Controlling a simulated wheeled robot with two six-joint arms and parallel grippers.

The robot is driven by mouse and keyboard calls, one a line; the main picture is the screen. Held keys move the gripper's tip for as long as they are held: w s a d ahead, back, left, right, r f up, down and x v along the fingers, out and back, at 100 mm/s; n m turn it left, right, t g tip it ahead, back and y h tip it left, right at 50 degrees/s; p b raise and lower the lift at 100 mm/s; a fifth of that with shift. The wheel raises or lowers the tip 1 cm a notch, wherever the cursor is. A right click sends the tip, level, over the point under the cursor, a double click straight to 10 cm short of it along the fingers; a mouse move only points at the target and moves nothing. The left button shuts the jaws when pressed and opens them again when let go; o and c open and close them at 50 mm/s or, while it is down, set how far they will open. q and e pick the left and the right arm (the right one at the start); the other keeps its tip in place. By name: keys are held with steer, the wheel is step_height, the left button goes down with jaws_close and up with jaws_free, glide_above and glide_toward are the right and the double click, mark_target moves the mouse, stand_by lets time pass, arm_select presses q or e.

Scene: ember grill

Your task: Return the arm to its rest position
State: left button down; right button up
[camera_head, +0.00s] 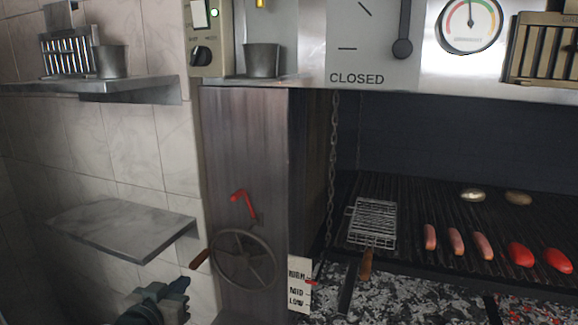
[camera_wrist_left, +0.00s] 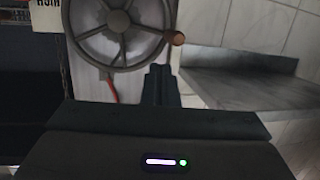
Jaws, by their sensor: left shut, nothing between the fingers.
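My left gripper (camera_head: 180,289) shows at the bottom of the head view, in front of the tiled wall, left of the handwheel and below the grey shelf. Its fingers are together with nothing between them. In the left wrist view the shut fingers (camera_wrist_left: 161,84) point toward the wheel area. The handwheel (camera_head: 243,259) with a wooden knob is apart from the gripper in the head view. The wheel (camera_wrist_left: 118,30) also shows at the top of the wrist view. My right gripper is in neither view.
A marble-grey shelf (camera_head: 120,229) juts out above the left gripper. The grill grate (camera_head: 395,215) holds a wire basket (camera_head: 373,222), several sausages (camera_head: 456,241), and red and pale round items. A chain (camera_head: 333,150) hangs beside the wooden post (camera_head: 245,140). A height scale (camera_head: 299,286) is right of the wheel.

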arm_select(q)
steer(key=s+a+f+g+y, duration=0.2)
steer(key=s+f+g, duration=0.3)
steer(key=s+f, duration=0.9)
steer(key=s+a+f+g+y, duration=0.1)
steer(key=s+f+g, duration=0.4)
steer(key=s, duration=0.4)
steer(key=s+a+f+g+y, duration=0.1)
steer(key=s+f+g, duration=0.1)
steer(key=s+f, duration=0.65)
steer(key=a+f+n+g+b, duration=0.1)
steer(key=a+f+b, duration=0.15)
steer(key=f, duration=2.85)
steer(key=s+a+f+g, duration=0.1)
steer(key=s+f, duration=1.8)
steer(key=f, duration=0.1)
steer(key=shift+a+b, duration=0.35)
steer(key=shift+b, duration=0.05)
